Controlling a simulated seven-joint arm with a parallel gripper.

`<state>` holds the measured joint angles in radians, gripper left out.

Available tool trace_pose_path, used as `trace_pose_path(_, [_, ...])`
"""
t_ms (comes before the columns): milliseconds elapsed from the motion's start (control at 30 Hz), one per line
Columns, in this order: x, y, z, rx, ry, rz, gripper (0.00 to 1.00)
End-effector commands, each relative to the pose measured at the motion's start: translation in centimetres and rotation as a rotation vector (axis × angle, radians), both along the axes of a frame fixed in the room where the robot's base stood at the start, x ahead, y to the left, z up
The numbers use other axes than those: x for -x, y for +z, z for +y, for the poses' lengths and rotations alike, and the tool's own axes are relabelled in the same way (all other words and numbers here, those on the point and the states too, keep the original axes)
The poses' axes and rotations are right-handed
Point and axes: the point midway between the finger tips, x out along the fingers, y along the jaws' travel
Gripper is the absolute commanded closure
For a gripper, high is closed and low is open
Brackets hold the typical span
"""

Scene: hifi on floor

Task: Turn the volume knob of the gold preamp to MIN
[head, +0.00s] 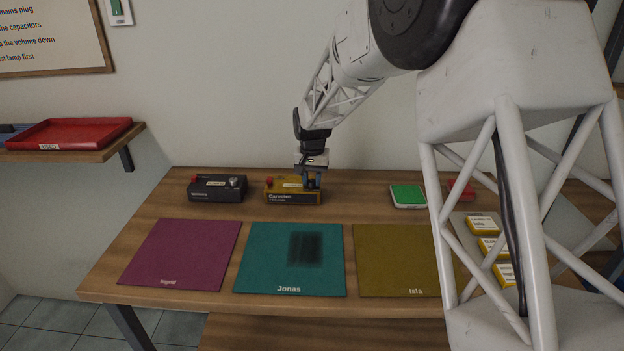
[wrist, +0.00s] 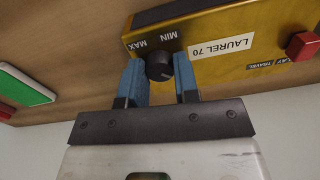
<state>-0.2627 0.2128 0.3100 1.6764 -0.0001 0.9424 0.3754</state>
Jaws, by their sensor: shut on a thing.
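The gold preamp (head: 279,192) stands at the back of the table, and its top fills the upper right of the wrist view (wrist: 270,22). Its black volume knob (wrist: 159,67) sits near one end, beside the printed words MIN and MAX. A faint light mark shows on the knob, but its exact setting is hard to read. My gripper (head: 312,184) is over the preamp's right end. In the wrist view its blue fingers (wrist: 159,72) are shut on the knob, one on each side. In the head view the gripper hides the knob.
A dark preamp (head: 216,189) stands left of the gold one. A green-topped pad (head: 407,196) lies to the right. Purple (head: 180,252), teal (head: 265,260) and olive (head: 400,260) mats lie in front.

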Motion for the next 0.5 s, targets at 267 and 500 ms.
trace_pose_path(267, [0.02,0.03,0.01,0.000,0.261,0.000,0.95])
trace_pose_path(500, [-0.01,0.05,0.02,0.000,0.490,0.000,0.95])
